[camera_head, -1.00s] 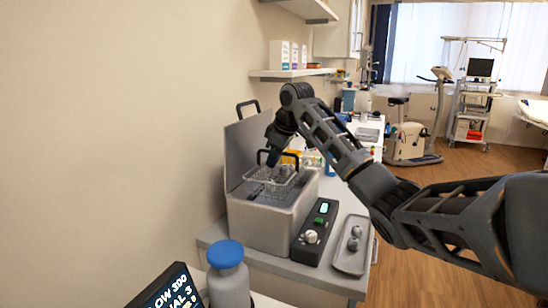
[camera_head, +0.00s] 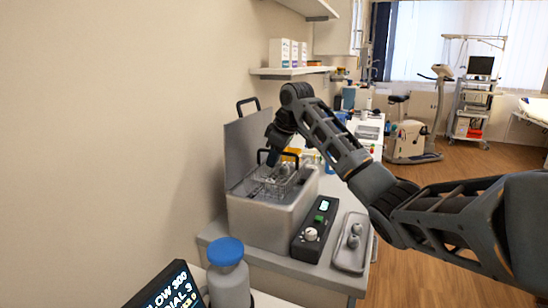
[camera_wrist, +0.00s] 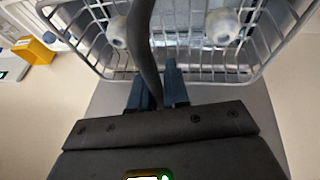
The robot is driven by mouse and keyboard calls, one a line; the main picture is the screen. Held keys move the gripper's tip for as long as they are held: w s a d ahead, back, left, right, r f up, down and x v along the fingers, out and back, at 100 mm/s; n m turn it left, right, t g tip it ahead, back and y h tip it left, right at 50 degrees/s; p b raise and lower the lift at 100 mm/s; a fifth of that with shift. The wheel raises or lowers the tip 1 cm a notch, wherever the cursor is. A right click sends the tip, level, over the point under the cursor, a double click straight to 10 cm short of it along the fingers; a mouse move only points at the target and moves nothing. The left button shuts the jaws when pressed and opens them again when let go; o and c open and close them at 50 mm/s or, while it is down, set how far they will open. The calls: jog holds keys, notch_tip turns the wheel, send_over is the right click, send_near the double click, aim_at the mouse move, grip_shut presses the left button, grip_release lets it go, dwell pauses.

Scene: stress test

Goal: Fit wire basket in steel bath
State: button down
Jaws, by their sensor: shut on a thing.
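The steel bath (camera_head: 262,222) stands on the counter with its lid (camera_head: 243,150) raised at the back left. The wire basket (camera_head: 291,187) is at the bath's open top, its lower part appearing within the opening; whether it rests on anything is hidden. My gripper (camera_head: 275,158) is above the bath, shut on the dark handle of the basket. In the wrist view, the fingers (camera_wrist: 158,88) close around the handle (camera_wrist: 146,50), and the basket wires (camera_wrist: 190,60) show beyond. Two whitish round-ended items (camera_wrist: 222,26) lie in the basket.
A control box (camera_head: 316,232) with dial and green display stands right of the bath, beside a tray (camera_head: 350,256) with small metal parts. A blue-capped bottle (camera_head: 228,272) and a screen (camera_head: 170,290) are in front. A shelf (camera_head: 290,71) hangs above.

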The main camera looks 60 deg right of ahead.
aim_at(274, 178)
jog(key=shift+f, duration=3.45)
dwell(4.5)
